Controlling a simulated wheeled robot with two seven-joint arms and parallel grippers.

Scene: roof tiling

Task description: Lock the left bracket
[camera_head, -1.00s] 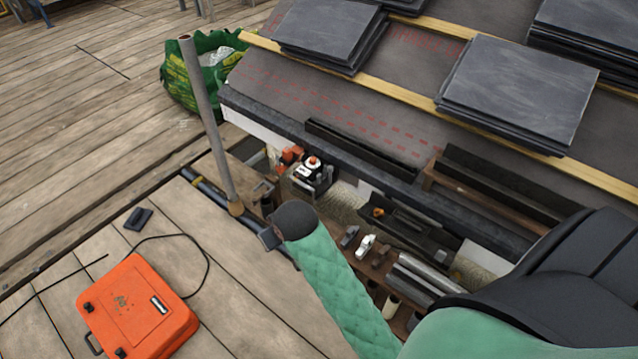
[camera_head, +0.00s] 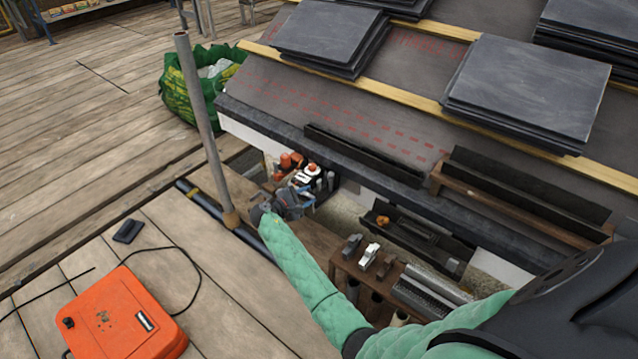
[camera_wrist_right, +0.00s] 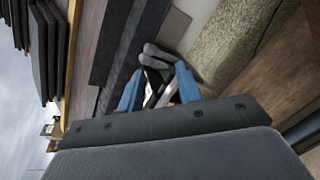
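My right gripper (camera_head: 306,200) reaches in on the green-sleeved arm to the left end of the work shelf, beside the orange, white and black items (camera_head: 300,172) under the eaves. In the right wrist view its blue fingers (camera_wrist_right: 158,88) stand apart. Grey rounded ends and a white-and-black part show between and beyond them; I cannot tell whether they touch the fingers. I cannot clearly make out the left bracket; the spot below the roof edge (camera_head: 262,125) is small and partly covered by the gripper. My left gripper is not in view.
A metal pole (camera_head: 205,130) stands just left of the gripper. Black gutter lengths (camera_head: 365,155) lie along the eaves. A tool rack (camera_head: 345,268) and a black tray (camera_head: 415,240) are to the right. An orange case (camera_head: 125,315) lies on the deck.

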